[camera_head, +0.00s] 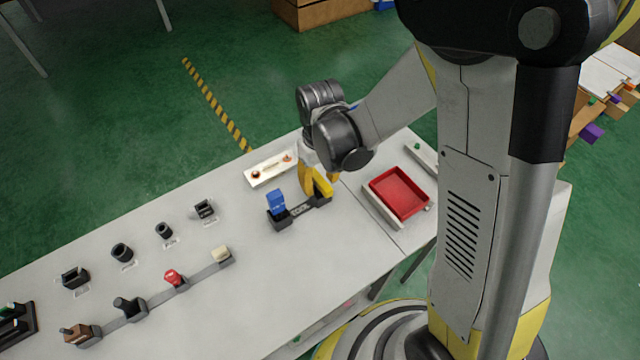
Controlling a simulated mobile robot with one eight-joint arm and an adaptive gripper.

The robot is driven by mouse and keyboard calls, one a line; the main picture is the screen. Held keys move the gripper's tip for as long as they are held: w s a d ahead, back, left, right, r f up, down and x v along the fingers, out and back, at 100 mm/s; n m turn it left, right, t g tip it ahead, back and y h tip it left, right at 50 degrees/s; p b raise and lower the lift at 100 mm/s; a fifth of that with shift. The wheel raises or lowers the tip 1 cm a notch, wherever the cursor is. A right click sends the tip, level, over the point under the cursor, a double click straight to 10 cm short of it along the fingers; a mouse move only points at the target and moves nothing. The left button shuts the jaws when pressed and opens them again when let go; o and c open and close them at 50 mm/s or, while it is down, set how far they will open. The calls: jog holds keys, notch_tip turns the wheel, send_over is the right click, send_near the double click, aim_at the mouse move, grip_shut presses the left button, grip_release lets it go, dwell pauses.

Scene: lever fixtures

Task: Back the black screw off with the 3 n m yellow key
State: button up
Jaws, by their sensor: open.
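My gripper (318,178) is at the far side of the table, pointing down, with its yellow fingers over the right end of a dark tool holder (300,211). A yellow block (322,188), which looks like the yellow key, stands at that end between or right beside the fingers. The arm and fingers partly hide it, and I cannot tell whether they touch it. A blue key (276,202) stands upright in the holder's left end. A white plate (270,169) with two reddish-brown fittings lies behind the holder. I cannot make out a black screw for certain.
A red tray (398,193) sits to the right. Black fixtures (123,252) line the left table. A front rail carries a red knob (174,278) and a beige block (221,254). The table between this rail and the tool holder is clear.

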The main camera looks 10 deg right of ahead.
grip_shut()
dwell(0.3)
